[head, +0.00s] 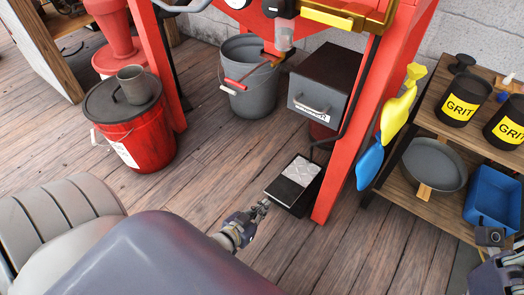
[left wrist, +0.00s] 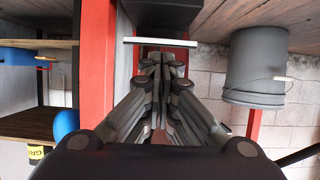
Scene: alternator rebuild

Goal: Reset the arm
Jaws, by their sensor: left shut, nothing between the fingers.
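My left arm comes in from the bottom of the head view. Its gripper (head: 262,208) is shut and empty, low over the wooden floor, just left of and in front of a black foot pedal (head: 283,191) with a silver tread plate. Whether the fingertips touch the pedal cannot be told. In the left wrist view the closed fingers (left wrist: 164,58) point toward a flat pale edge (left wrist: 160,42), probably the pedal. Part of my right arm's end (head: 497,268) shows at the lower right edge of the head view; its fingers are hidden or cut off.
A red cabinet frame leg (head: 345,160) stands right of the pedal. A grey bucket (head: 251,95), a grey drawer box (head: 318,100) and a lidded red bucket (head: 150,150) stand behind. A shelf with grit cans (head: 461,100) and a blue bin (head: 492,197) is at right. Floor at left centre is clear.

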